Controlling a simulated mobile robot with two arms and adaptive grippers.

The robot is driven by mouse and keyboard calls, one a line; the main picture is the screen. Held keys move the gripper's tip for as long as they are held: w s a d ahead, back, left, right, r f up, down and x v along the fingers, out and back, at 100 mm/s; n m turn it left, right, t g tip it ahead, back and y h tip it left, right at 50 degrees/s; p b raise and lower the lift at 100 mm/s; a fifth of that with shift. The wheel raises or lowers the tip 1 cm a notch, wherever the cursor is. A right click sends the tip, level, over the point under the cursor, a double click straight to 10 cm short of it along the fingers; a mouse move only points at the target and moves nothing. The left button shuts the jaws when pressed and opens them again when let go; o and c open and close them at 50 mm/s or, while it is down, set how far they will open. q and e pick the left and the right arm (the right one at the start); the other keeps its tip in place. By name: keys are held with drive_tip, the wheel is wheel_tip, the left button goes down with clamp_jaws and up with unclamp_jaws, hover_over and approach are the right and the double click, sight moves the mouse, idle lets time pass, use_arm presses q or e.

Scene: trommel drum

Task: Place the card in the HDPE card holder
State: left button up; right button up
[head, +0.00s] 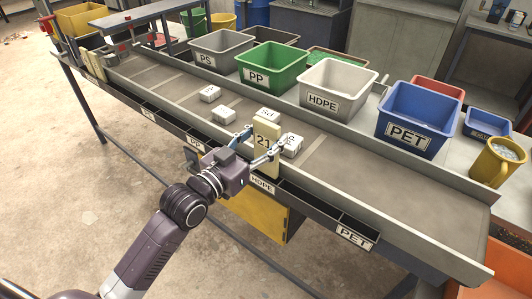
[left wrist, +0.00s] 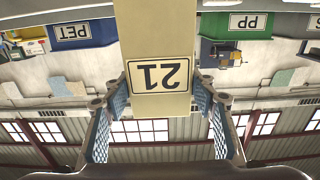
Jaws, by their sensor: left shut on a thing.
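A tall cream card (head: 265,138) with a "21" label is held upright by my left gripper (head: 262,147). The gripper's two fingers are closed on its sides. In the left wrist view the card (left wrist: 155,45) fills the middle, its number upside down, between the fingers (left wrist: 165,95). The HDPE card holder (head: 262,185) is a section of the dark trough along the conveyor's front edge, marked with an HDPE label. The card is above and behind that trough, over the belt side. Its lower end is partly hidden by the gripper. My right gripper is not in view.
Pale blocks (head: 210,93) lie on the belt, one (head: 291,145) close right of the card. Behind stand the grey HDPE bin (head: 338,88), green PP bin (head: 272,67) and blue PET bin (head: 419,118). The PET label (head: 354,236) marks the trough's right end. The belt's right part is clear.

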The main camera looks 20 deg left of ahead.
use_arm(q)
drive_tip(key=shift+f, duration=2.55)
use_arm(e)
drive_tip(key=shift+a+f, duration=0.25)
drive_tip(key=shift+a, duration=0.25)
use_arm(q)
drive_tip(key=o, duration=1.2)
drive_tip(key=shift+f, duration=0.1)
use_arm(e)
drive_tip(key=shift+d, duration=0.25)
use_arm(q)
drive_tip(key=shift+r, duration=0.2)
drive_tip(key=shift+s+a+f, duration=0.1)
drive_tip(key=shift+s+f, duration=0.05)
drive_tip(key=shift+s, duration=0.2)
drive_tip(key=b, duration=0.2)
approach(264, 153)
drive_tip(key=shift+s+a, duration=0.15)
drive_tip(key=shift+s, duration=0.5)
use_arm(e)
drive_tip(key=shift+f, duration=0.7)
